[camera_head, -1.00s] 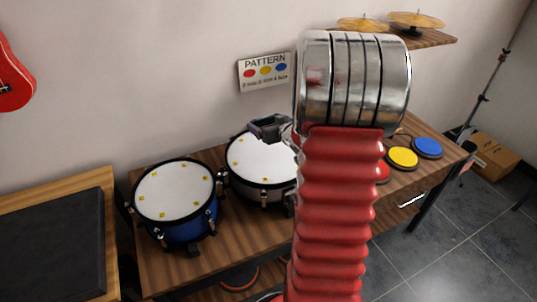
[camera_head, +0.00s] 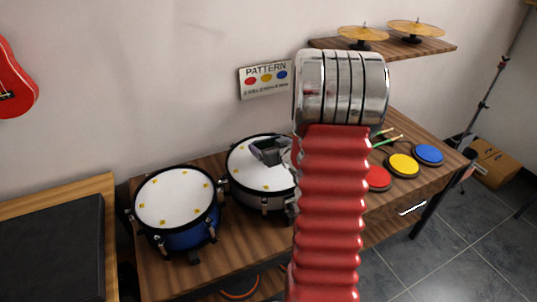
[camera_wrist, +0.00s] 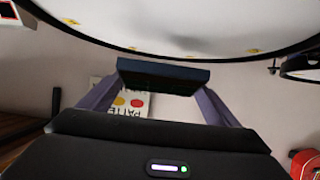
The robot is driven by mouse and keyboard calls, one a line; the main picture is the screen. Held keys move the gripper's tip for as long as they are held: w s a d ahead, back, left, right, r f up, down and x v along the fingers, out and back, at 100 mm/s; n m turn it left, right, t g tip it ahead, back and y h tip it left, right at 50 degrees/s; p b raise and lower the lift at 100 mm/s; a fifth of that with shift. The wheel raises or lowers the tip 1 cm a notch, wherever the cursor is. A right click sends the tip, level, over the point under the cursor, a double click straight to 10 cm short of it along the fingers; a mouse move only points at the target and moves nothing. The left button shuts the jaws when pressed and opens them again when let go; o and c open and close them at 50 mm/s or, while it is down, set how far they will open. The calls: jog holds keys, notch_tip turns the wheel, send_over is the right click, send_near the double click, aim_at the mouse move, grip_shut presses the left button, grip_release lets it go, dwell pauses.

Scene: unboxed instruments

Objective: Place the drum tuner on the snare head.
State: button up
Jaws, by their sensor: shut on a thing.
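The snare (camera_head: 247,173), a silver drum with a white head and yellow marks, stands on the wooden table. My gripper (camera_head: 268,150) is over the far part of its head in the head view, partly hidden by my arm. In the wrist view my gripper (camera_wrist: 160,88) has its two fingers shut on a dark flat block, the drum tuner (camera_wrist: 163,74). The white drum head (camera_wrist: 190,22) fills the top of that turned-over view, with its black rim close to the tuner. I cannot tell whether the tuner touches the head.
A blue drum (camera_head: 175,200) stands left of the snare. Red (camera_head: 377,178), yellow (camera_head: 403,165) and blue (camera_head: 429,154) pads lie to the right. A pattern sign (camera_head: 265,79) hangs on the wall behind. Cymbals (camera_head: 415,28) stand on a shelf above.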

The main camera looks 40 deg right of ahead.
jog(key=shift+f, duration=2.05)
jog(key=o, duration=1)
jog(key=shift+f, duration=0.1)
jog(key=shift+o, duration=0.2)
jog(key=shift+s, duration=0.1)
jog(key=v, duration=1.2)
